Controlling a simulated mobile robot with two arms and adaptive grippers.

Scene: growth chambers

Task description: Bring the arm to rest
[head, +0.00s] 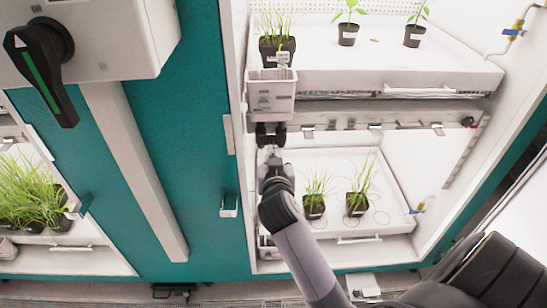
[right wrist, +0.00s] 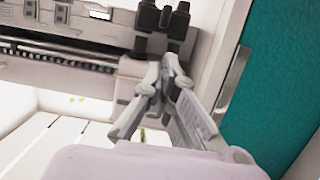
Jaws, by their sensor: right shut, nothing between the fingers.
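My right gripper (head: 271,134) is in front of the middle rail of the open growth chamber, just below a small light-grey bin. It is shut with nothing between its dark fingertips. In the right wrist view the gripper (right wrist: 165,18) shows close up, its fingers drawn together in front of the pale rail. My right arm (head: 308,255) reaches up from the bottom of the head view, across the lower shelf opening. I cannot tell whether the fingertips touch the rail. My left gripper is not in view.
The grey bin (head: 271,103) hangs at the upper shelf's front, with a potted grass (head: 277,48) behind it. Two grass pots (head: 314,207) stand on the lower tray (head: 390,228), right of my arm. A teal panel (head: 205,130) with a handle (head: 229,205) stands left.

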